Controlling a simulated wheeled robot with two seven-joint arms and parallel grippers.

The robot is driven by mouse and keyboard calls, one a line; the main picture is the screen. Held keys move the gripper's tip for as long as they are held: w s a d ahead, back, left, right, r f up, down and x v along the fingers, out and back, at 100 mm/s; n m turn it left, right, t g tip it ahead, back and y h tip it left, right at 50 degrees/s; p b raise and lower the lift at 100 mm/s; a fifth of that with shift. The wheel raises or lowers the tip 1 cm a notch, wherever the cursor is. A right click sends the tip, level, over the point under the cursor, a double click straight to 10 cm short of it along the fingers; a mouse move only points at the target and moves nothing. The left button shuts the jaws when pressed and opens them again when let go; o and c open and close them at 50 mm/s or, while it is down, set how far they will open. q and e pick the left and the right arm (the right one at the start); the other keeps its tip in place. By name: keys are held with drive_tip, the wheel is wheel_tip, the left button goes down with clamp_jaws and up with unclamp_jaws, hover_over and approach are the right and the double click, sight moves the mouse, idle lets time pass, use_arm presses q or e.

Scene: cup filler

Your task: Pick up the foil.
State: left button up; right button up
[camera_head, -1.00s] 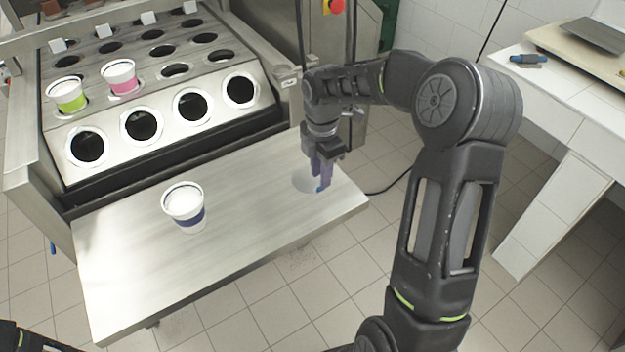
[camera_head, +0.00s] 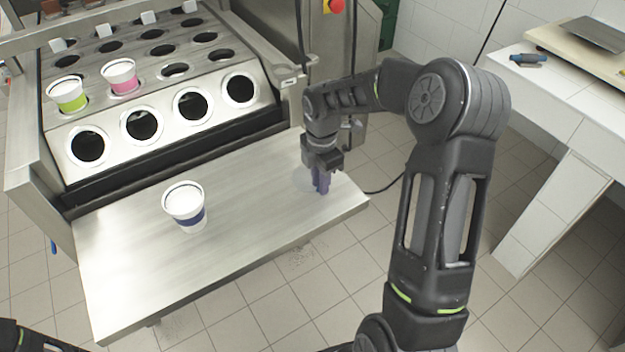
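The foil (camera_head: 303,181) shows as a pale, faint disc on the right end of the steel shelf (camera_head: 262,205). My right gripper (camera_head: 321,188) points down at the foil's right side, and its purple-blue fingers hide part of it. The fingers look close together, but from here I cannot tell whether they are shut or whether the foil is between them. My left gripper is not in view; only a bit of my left arm shows at the bottom left corner.
A white cup with a blue band (camera_head: 185,207) stands upright on the shelf's left half. Behind is the filling machine with several round holes; a green cup (camera_head: 68,95) and a pink cup (camera_head: 120,76) sit in it. A white table (camera_head: 560,95) stands at right.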

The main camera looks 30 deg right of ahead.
clamp_jaws()
idle(1.1)
